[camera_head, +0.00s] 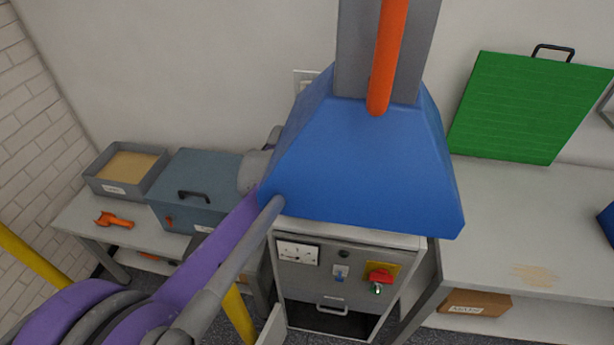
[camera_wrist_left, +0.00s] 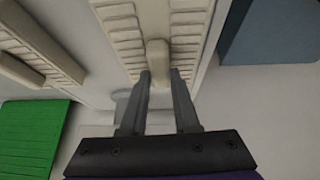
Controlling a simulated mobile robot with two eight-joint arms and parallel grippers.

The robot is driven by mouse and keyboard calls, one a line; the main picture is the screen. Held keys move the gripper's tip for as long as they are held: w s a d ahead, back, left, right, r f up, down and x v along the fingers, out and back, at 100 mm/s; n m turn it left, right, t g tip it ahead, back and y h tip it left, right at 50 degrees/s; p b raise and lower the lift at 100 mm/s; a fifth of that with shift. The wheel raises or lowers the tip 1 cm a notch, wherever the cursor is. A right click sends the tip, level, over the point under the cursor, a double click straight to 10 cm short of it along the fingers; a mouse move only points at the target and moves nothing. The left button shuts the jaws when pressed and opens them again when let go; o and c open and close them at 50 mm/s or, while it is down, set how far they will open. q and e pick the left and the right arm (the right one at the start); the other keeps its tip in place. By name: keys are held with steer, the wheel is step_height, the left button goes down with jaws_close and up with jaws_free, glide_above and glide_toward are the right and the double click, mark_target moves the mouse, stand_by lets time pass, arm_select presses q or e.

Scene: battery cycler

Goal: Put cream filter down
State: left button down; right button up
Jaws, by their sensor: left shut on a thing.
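The cream filter (camera_wrist_left: 125,32) fills the top middle of the left wrist view, with ridged slats and a raised tab in its middle. My left gripper (camera_wrist_left: 160,78) has its two fingers closed about this tab. Whether the filter rests on anything is hard to tell. In the head view my purple left arm reaches up from the lower left, and the blue hood hides its gripper and the filter. My right gripper is out of view.
A blue hood (camera_head: 360,165) stands over a grey cabinet (camera_head: 325,270). At left are a blue-grey lidded box (camera_head: 195,185), a sand-filled tray (camera_head: 95,180) and an orange tool (camera_head: 113,220). A green panel (camera_head: 530,105) leans at right. The right bench (camera_head: 520,220) has free room.

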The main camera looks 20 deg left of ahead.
arm_select(q)
steer(key=shift+f, duration=0.25)
steer(key=shift+f, duration=0.2)
steer(key=c, duration=0.6)
jaws_free()
steer(key=shift+c, duration=0.2)
steer(key=shift+r, duration=0.15)
